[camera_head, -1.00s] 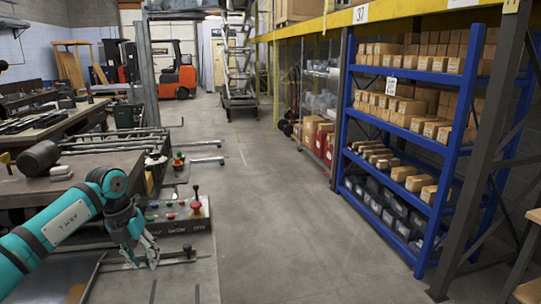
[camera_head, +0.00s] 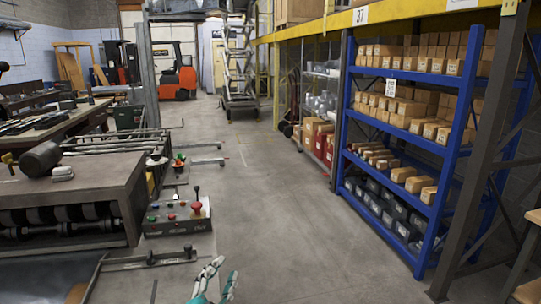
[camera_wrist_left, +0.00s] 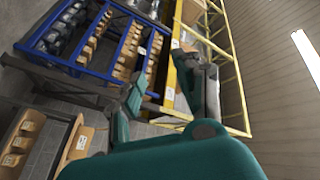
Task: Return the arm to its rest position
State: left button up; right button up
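My left gripper (camera_head: 228,266) shows at the bottom edge of the head view, left of centre, with its fingers pointing up and spread apart. Nothing is between them. The rest of my left arm is below the frame. In the left wrist view the two fingers of this gripper (camera_wrist_left: 172,95) also stand apart and empty, with shelves and a yellow rack beyond. It is clear of the control box (camera_head: 177,217) with coloured buttons and a red knob, which stands farther up and to the left. My right gripper is not in view.
A machine bench (camera_head: 75,185) with dark rollers stands at the left, a metal bar (camera_head: 150,259) in front of it. A blue shelf (camera_head: 450,160) with boxes lines the right. The floor aisle (camera_head: 280,200) between is clear. An orange forklift (camera_head: 176,78) stands far back.

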pick_arm(q)
jog(key=s+a+f+n+g+y, duration=0.3)
jog(key=s+a+f+n+g, duration=0.1)
jog(key=s+f, duration=0.25)
jog(key=s+a+f+n+g+y, duration=0.3)
jog(key=s+a+f+n, duration=0.15)
jog(key=f, duration=0.35)
jog(key=s+a+f+n+g, duration=0.1)
jog(key=s+f+g, duration=0.3)
jog(key=s, duration=0.6)
jog(key=s+a+f+n+g, duration=0.1)
jog(key=s+f+g, duration=0.25)
jog(key=s, duration=0.75)
notch_tip(320, 180, down, 23)
jog(key=g, duration=0.2)
jog(key=s+a+f+g, duration=0.1)
jog(key=s+a+f, duration=0.1)
jog(key=s+f, duration=1.5)
notch_tip(320, 180, down, 2)
jog(key=shift+s+a+m+h, duration=0.2)
jog(key=shift+s+m+h, duration=0.1)
jog(key=shift+m, duration=0.15)
jog(key=shift+c, duration=0.3)
